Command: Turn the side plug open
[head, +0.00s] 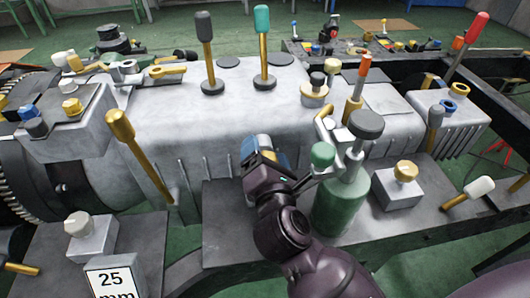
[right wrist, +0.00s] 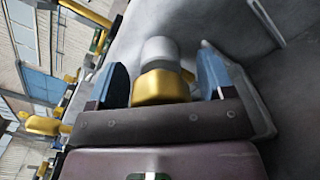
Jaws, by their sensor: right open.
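The side plug, a gold collar with a grey round part, shows in the right wrist view (right wrist: 160,86). It sits between the two blue fingers of my right gripper (right wrist: 162,72). The fingers are apart, one on each side of the plug, with a visible gap to the plug on the right. Whether either finger touches it, I cannot tell. In the head view my right gripper (head: 260,150) is against the front side of the grey housing (head: 220,125), and it hides the plug there. My left gripper is out of view.
A green bottle-like cylinder (head: 340,205) with a dark cap stands just right of my right wrist. A gold lever (head: 140,155) leans to the left. A gold-knobbed block (head: 403,187) sits farther right. Upright levers with grey (head: 205,50) and teal (head: 263,45) grips rise from the housing top.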

